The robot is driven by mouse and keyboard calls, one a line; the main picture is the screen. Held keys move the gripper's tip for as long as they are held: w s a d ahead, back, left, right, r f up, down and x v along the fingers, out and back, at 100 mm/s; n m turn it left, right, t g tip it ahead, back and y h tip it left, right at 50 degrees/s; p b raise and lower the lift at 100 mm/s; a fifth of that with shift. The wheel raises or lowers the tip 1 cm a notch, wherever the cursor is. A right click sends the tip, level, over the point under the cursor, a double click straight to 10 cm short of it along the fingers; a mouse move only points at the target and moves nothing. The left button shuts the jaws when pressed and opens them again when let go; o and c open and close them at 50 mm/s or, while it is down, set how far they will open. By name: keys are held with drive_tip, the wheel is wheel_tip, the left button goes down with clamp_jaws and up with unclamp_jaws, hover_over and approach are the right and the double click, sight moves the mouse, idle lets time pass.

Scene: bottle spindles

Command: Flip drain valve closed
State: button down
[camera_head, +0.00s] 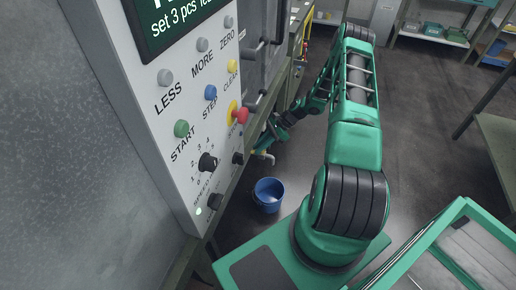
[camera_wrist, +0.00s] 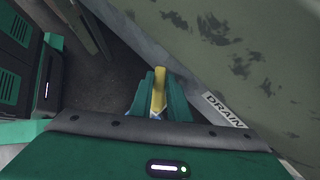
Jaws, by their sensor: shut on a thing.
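The drain valve's yellow lever (camera_wrist: 158,92) stands between the two green fingers of my gripper (camera_wrist: 160,100) in the wrist view. My gripper is shut on the lever. A white DRAIN label (camera_wrist: 224,110) is just right of the fingers on the machine's side. In the head view, my gripper (camera_head: 268,138) is low beside the machine, at the drain spout (camera_head: 264,156). The lever's base is mostly hidden by my fingers and wrist.
A blue bucket (camera_head: 269,195) stands on the floor below the spout. The control panel (camera_head: 190,130) with knobs and buttons is on the left. A workbench (camera_head: 497,135) is on the right, with open floor between.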

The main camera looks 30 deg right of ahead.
drive_tip(key=c, duration=1.7)
unclamp_jaws()
drive_tip(key=shift+d+r, duration=0.1)
